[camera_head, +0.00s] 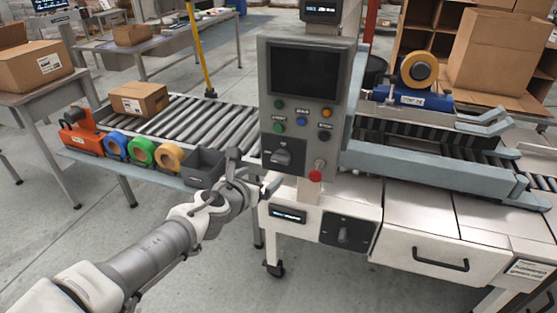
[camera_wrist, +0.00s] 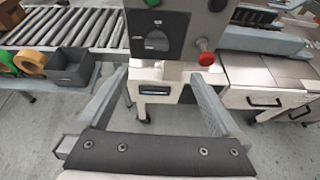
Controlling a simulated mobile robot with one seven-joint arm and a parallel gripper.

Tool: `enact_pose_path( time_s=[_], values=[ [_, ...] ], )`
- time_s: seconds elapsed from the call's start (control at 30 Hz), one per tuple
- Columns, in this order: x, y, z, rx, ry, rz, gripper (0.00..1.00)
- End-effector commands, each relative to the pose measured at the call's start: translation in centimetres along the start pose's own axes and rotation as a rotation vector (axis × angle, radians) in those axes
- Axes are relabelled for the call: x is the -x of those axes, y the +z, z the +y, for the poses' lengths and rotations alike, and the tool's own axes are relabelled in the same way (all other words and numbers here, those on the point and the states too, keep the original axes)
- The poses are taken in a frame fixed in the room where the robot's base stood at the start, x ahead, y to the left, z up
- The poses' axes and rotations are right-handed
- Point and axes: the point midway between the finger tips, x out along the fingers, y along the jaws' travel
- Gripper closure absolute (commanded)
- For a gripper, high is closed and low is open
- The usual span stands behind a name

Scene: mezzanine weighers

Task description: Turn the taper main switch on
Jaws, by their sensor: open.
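The grey control panel (camera_head: 303,95) of the taper has a dark screen, several coloured buttons and a large dark rotary switch (camera_head: 281,156) at its lower left. In the wrist view this rotary switch (camera_wrist: 157,41) lies beyond my fingertips, near the top middle. A second rotary switch (camera_head: 343,234) sits on a black plate on the white taper body, its handle roughly upright. I cannot tell from labels which is the main switch. My gripper (camera_head: 254,171) is in front of the panel's lower left. In the wrist view my gripper (camera_wrist: 160,75) is open and empty, touching no switch.
A red mushroom button (camera_head: 315,176) juts out right of the panel switch. A grey bin (camera_head: 205,167) and several tape rolls (camera_head: 142,151) stand left, before a roller conveyor (camera_head: 215,122). A drawer handle (camera_head: 440,264) sticks out at lower right. The floor in front is clear.

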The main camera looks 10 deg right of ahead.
Motion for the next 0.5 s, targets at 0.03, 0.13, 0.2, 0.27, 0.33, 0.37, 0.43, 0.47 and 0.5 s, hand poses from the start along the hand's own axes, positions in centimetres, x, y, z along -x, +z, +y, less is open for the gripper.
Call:
enact_pose_path(
  time_s=[0.03, 0.13, 0.2, 0.27, 0.33, 0.37, 0.43, 0.47, 0.5],
  values=[
    [0.2, 0.2, 0.4, 0.018, 0.010, -0.015, 0.00],
    [0.0, 0.4, 0.7, 0.030, 0.017, -0.024, 0.00],
    [-0.5, 0.3, 0.6, 0.028, 0.015, -0.023, 0.00],
    [-1.2, 0.3, 0.6, 0.026, 0.013, -0.022, 0.00],
    [-2.2, 0.3, 0.5, 0.026, 0.012, -0.021, 0.00],
    [-2.7, 0.3, 0.5, 0.025, 0.012, -0.021, 0.00],
    [-3.9, 0.3, 0.5, 0.026, 0.011, -0.021, 0.00],
    [-4.4, 0.3, 0.5, 0.025, 0.011, -0.021, 0.00],
    [-5.0, 0.3, 0.5, 0.024, 0.011, -0.020, 0.00]
  ],
)
